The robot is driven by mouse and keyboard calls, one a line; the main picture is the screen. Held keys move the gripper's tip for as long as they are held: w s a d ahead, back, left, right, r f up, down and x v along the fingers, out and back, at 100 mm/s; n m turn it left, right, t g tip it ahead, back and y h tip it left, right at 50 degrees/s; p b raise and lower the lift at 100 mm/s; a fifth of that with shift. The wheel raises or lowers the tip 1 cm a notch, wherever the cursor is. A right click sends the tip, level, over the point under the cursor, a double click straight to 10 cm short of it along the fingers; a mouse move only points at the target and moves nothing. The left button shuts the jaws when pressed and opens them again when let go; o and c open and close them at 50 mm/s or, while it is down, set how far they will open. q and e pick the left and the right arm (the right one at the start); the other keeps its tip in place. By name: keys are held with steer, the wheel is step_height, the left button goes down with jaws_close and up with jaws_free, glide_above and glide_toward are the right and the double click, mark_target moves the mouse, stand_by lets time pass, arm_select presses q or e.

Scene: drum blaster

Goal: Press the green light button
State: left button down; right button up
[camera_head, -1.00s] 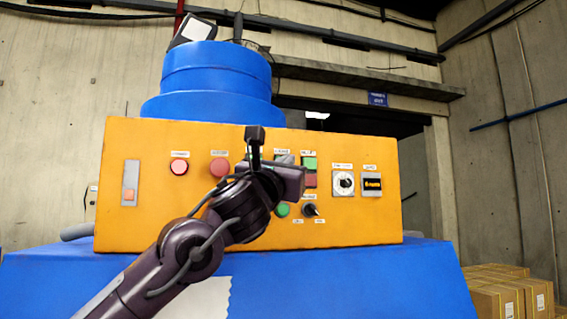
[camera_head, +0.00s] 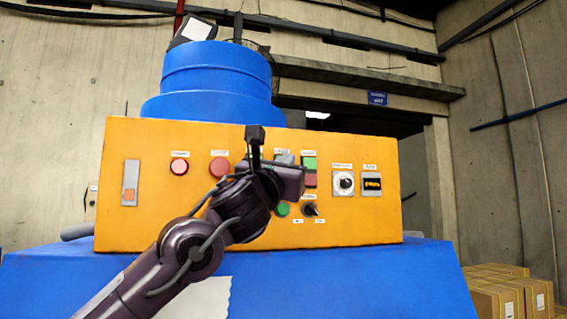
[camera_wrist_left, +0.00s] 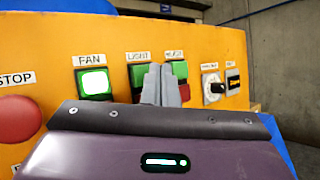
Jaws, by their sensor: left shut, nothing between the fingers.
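The orange control panel (camera_head: 150,210) faces me. In the left wrist view, the green light button (camera_wrist_left: 137,75) sits under the LIGHT label, right of the lit green FAN button (camera_wrist_left: 94,82). My left gripper (camera_wrist_left: 160,84) is shut and empty, its grey fingertips pointing at the panel. The fingers overlap the right part of the light button in that view; I cannot tell whether they touch it. In the head view, my left gripper (camera_head: 285,162) and wrist cover most of the light button and hide the fan button. My right gripper is not in view.
Right of the light button is a green and red button pair (camera_wrist_left: 181,82). A dial (camera_head: 344,182) and a small display (camera_head: 372,183) are farther right. A red STOP button (camera_wrist_left: 17,118) is at left. A blue drum (camera_head: 215,75) stands behind the panel.

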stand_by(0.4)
arm_select(q)
steer(key=shift+w, duration=0.2)
steer(key=shift+w+a, duration=0.15)
steer(key=shift+w, duration=0.05)
steer(key=shift+w+a+p, duration=0.15)
steer(key=shift+w+p, duration=0.15)
steer(key=shift+w, duration=0.15)
stand_by(0.8)
steer(key=shift+s, duration=0.1)
steer(key=shift+s+d+b, duration=0.25)
steer(key=shift+s+b, duration=0.35)
steer(key=shift+s, duration=0.1)
